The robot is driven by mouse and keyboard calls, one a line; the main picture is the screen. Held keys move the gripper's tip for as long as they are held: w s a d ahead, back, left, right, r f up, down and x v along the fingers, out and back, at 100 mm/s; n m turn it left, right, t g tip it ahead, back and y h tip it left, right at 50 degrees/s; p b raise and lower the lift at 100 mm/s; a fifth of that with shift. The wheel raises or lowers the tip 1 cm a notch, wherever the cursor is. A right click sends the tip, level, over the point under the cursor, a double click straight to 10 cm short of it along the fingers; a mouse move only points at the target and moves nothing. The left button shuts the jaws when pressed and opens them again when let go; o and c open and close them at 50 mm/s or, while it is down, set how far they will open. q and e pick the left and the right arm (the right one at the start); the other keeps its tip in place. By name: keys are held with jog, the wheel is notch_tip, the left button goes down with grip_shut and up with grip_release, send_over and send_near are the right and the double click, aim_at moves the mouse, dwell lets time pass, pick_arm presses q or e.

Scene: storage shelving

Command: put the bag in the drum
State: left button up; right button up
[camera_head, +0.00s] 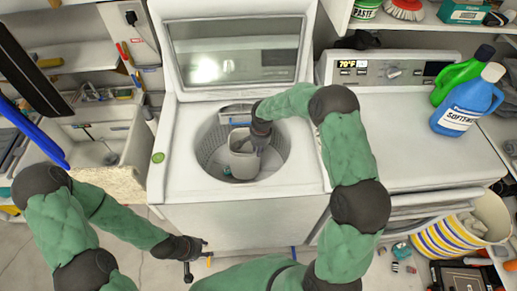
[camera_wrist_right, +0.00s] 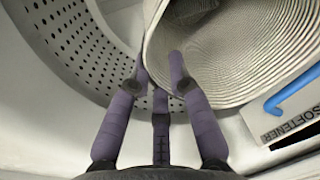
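The bag (camera_head: 243,160) is a light grey, open-topped container inside the round drum (camera_head: 209,146) of the open washer. In the right wrist view, the bag (camera_wrist_right: 235,60) has a ribbed, woven-looking wall, and the drum's perforated wall (camera_wrist_right: 75,40) is beside it. My right gripper (camera_head: 257,142) reaches down into the drum at the bag's right rim. In the wrist view its fingers (camera_wrist_right: 160,75) close in around the bag's rim, with one finger over the inside. Whether the bag rests on the drum floor is hidden. My left gripper (camera_head: 199,261) is open and empty in front of the washer.
The raised washer lid (camera_head: 237,50) stands behind the drum. A second machine (camera_head: 410,130) to the right carries green (camera_head: 457,78) and blue (camera_head: 466,105) bottles. A sink (camera_head: 95,140) is at left. A striped basket (camera_head: 450,235) and small items lie at lower right.

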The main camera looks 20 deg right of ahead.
dwell(0.3)
jog(key=shift+r+p, duration=0.5)
notch_tip(320, 180, up, 12)
jog(key=p, duration=0.1)
jog(key=shift+s+d+r, duration=0.15)
jog(key=shift+s+d, duration=0.15)
jog(key=shift+p, duration=0.35)
